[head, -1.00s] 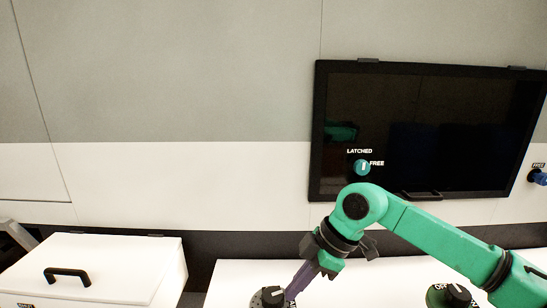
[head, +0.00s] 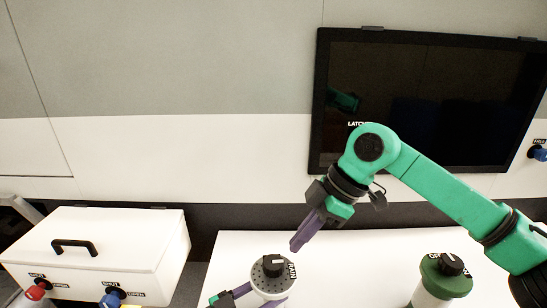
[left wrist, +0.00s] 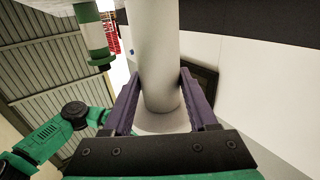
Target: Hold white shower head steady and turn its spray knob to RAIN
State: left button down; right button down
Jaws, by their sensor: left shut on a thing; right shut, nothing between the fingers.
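The white shower head (head: 270,293) stands upright at the bottom middle of the head view, with a dark speckled face on top. A black spray knob (head: 273,266) with a white mark sits on that face. The RAIN label is at its right side; I cannot tell whether the mark lines up with it. My left gripper (head: 243,291) is shut on the shower head from the left. In the left wrist view, its purple fingers are on either side of the white cylinder (left wrist: 158,60). My right gripper (head: 298,245) is shut and empty, above and right of the knob, apart from it.
A green-topped white cylinder (head: 444,277) with a black knob stands to the right on the white counter (head: 350,262). A white box (head: 110,240) with a black handle and red and blue knobs is at left. A dark framed panel (head: 430,105) is on the wall behind.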

jog(key=shift+r, duration=0.45)
pick_arm(q)
jog(key=shift+c, duration=0.5)
grip_release()
jog(key=v, duration=1.2)
jog(key=shift+w+f, duration=0.1)
